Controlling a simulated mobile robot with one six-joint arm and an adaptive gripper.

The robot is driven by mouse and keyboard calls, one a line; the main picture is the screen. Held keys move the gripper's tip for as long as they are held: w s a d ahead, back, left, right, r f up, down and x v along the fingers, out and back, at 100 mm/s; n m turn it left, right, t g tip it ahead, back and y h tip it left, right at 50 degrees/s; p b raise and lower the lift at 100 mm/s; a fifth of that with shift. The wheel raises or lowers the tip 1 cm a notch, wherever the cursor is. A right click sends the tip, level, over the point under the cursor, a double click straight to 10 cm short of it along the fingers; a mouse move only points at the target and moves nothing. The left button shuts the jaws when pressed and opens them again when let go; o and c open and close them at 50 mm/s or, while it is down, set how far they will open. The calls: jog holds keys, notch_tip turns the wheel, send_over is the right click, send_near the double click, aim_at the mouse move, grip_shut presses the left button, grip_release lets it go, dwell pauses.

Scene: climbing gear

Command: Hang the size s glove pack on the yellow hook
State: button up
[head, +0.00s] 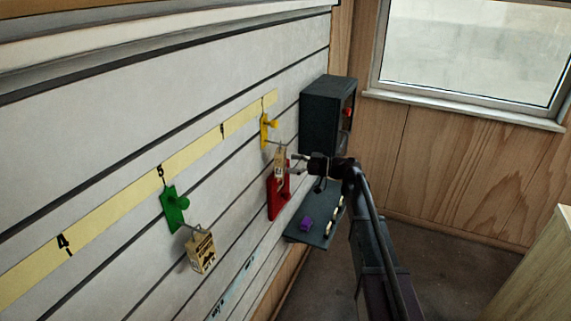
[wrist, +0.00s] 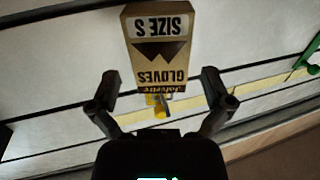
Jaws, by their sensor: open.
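The size S glove pack (wrist: 158,45) is a tan card box. It appears upside down in the wrist view, its top edge at the yellow hook (wrist: 160,108). In the head view the pack (head: 280,161) hangs upright under the prong of the yellow hook (head: 265,131), on the slatted wall. My gripper (head: 298,164) is beside the pack on its room side. In the wrist view my gripper (wrist: 159,88) is open, its fingers spread to either side of the pack's top end and apart from it. The exact seat of the pack on the prong is too small to tell.
A red hook (head: 278,196) is just below the pack. A green hook (head: 174,208) at left holds another glove pack (head: 201,252). A dark box (head: 318,115) is mounted behind my gripper. A dark shelf (head: 317,226) with a purple item (head: 305,223) lies below.

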jog(key=d, duration=0.9)
jog(key=shift+s+d, duration=0.2)
jog(key=shift+s, duration=0.25)
jog(key=s+f+m+h, duration=0.5)
jog(key=s+f, duration=0.3)
jog(key=s+d+f+m+h, duration=0.5)
jog(key=s+d+m+h, duration=0.1)
jog(key=s, duration=0.3)
jog(key=s+d+f+m+g+h, duration=0.1)
jog(key=s+d+f+m+h, duration=0.4)
jog(key=s, duration=0.4)
jog(key=shift+d+f+m+g+h, duration=0.3)
jog(key=shift+d+m+h, duration=0.2)
jog(key=shift+d+h, duration=0.55)
